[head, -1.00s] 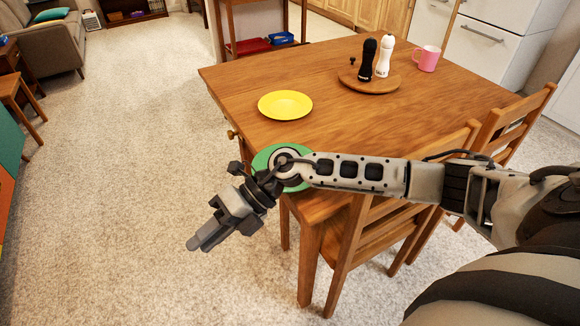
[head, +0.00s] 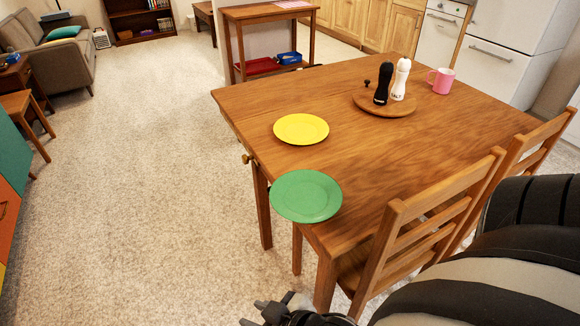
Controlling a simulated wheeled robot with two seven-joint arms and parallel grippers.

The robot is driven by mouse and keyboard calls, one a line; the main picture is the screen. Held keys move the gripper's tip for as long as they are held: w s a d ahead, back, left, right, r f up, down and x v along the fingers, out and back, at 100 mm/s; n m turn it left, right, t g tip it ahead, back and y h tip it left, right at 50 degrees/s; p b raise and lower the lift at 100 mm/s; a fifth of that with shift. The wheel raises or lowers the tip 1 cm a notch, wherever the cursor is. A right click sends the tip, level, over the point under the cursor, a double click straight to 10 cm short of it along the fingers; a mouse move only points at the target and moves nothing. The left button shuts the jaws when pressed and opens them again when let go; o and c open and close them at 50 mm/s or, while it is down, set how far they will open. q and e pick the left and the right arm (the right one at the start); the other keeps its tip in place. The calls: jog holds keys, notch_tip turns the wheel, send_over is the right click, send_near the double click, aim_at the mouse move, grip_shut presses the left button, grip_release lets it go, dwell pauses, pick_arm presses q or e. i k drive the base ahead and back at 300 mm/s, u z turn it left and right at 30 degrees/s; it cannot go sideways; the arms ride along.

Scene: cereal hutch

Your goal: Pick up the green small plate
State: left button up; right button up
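The green small plate (head: 306,196) lies flat at the near left corner of the wooden table in the head view. It is in full view, and its left side reaches over the table's edge line. My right gripper (head: 272,312) shows only as a dark part at the bottom edge, below the plate and apart from it. My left gripper is not in view.
A yellow plate (head: 301,129) lies behind the green one on the table (head: 440,130). A round wooden board (head: 384,103) carries a black mill (head: 382,84) and a white mill (head: 400,80). A pink mug (head: 442,81) stands farther right. Chairs (head: 425,215) crowd the near side; carpet at left is clear.

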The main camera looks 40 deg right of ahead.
aim_at(303, 197)
jog(key=i, duration=2.2)
jog(key=z, duration=4)
